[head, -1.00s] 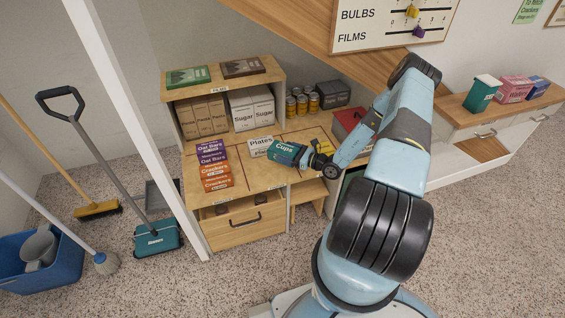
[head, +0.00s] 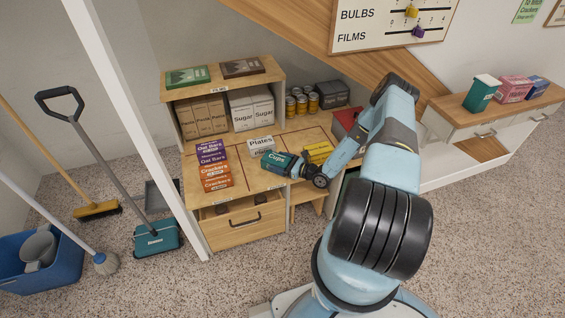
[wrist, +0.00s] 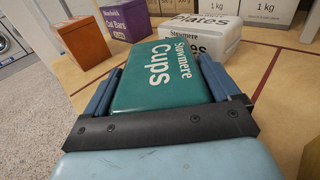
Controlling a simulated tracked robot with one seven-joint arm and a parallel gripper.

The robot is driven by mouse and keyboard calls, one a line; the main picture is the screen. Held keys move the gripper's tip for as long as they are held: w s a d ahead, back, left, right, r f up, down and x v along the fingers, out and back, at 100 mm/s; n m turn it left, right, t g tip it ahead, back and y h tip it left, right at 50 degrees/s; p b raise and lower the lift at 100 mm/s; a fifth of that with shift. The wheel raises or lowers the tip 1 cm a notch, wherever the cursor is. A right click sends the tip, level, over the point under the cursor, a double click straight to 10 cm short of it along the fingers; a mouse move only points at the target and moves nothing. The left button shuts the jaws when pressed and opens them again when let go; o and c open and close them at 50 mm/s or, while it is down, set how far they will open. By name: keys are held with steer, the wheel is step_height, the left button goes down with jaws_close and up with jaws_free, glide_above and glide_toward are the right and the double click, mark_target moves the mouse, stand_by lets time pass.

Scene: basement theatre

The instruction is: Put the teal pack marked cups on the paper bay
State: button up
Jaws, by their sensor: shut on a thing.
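The teal pack marked Cups (head: 274,160) is between the fingers of my gripper (head: 289,165), low over the front of the wooden counter, just in front of the white Plates pack (head: 261,145). I cannot tell whether it touches the counter. In the wrist view the teal pack (wrist: 160,78) lies between both fingers of my gripper (wrist: 160,92), with the Plates pack (wrist: 200,35) just beyond it. Red lines divide the counter top (head: 248,182) into bays. The teal pack and the Plates pack appear in the same middle bay; its label is not readable.
A yellow pack (head: 319,152) lies to the right, beside my arm. Shelves behind hold Sugar packs (head: 250,109) and cans (head: 302,103). An open drawer (head: 242,226) sits below the counter.

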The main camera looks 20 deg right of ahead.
steer(key=o, duration=0.9)
steer(key=shift+c, duration=0.2)
steer(key=v, duration=1.2)
steer(key=shift+r, duration=0.1)
